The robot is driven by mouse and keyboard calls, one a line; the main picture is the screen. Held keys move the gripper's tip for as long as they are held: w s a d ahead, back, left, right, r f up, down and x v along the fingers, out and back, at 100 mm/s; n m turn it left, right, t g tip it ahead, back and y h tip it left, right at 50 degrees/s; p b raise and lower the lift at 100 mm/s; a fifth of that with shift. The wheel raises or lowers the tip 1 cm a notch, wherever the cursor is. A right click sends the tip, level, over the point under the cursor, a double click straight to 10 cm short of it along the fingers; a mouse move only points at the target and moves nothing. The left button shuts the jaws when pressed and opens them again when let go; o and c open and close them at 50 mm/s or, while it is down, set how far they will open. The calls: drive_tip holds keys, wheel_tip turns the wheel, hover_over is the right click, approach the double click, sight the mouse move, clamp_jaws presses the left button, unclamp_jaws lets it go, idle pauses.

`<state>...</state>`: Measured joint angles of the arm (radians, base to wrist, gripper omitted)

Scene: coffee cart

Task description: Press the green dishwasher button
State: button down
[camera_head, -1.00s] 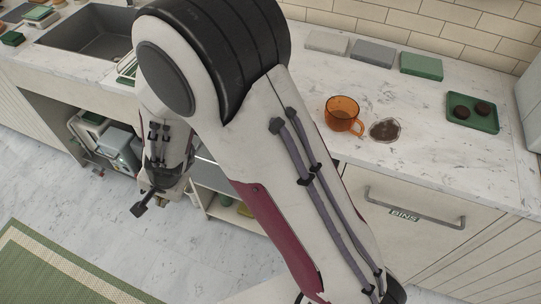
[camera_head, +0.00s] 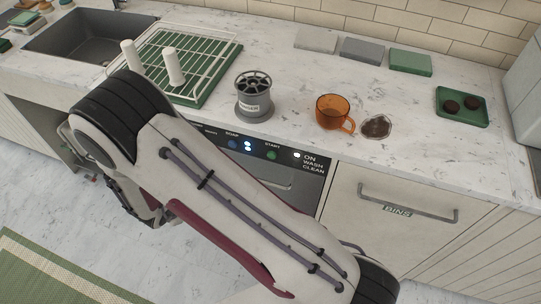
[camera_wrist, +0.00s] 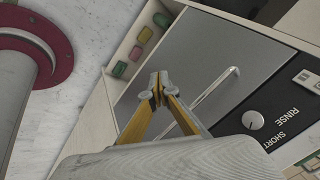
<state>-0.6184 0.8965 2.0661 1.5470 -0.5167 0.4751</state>
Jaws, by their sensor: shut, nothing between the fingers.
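The green button (camera_head: 271,155) is on the black dishwasher panel (camera_head: 300,165) under the counter's front edge, just below the word START in the head view. Blue-white lit dots are to its left and the words ON, WASH, CLEAN to its right. My gripper (camera_wrist: 157,80) is shut and empty in the wrist view, in front of the grey dishwasher door (camera_wrist: 215,60) and left of its handle (camera_wrist: 212,100). The wrist view shows the panel (camera_wrist: 285,110) with a white knob and the words RINSE and SHORT; the green button is not in that view. In the head view the fingertips are hidden behind my arm.
The BINS drawer handle (camera_head: 405,205) projects on the right.

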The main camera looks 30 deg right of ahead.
sight(272, 156)
drive_tip(key=s+d+m+g+h, duration=0.1)
drive_tip(key=s+d+m+h, duration=0.4)
drive_tip(key=d, duration=0.5)
drive_tip(key=s+d+r+m+g+h, duration=0.3)
drive_tip(key=s+d+r+m+h, duration=0.2)
drive_tip(key=r, duration=0.5)
drive_tip(key=m+h, duration=0.1)
drive_tip(key=m, duration=0.1)
drive_tip(key=shift+s+d+m+g+h, duration=0.2)
drive_tip(key=shift+d+m+g+h, duration=0.1)
drive_tip(key=shift+m+g+h, duration=0.1)
drive_tip(key=shift+w+d, duration=0.1)
drive_tip(key=shift+d, duration=0.05)
drive_tip(key=w+d, duration=0.6)
drive_tip(key=shift+w+d, duration=0.6)
drive_tip(key=shift+w, duration=0.05)
idle(2.7)
idle(0.5)
drive_tip(key=shift+s+a, duration=0.6)
drive_tip(key=shift+s, duration=0.05)
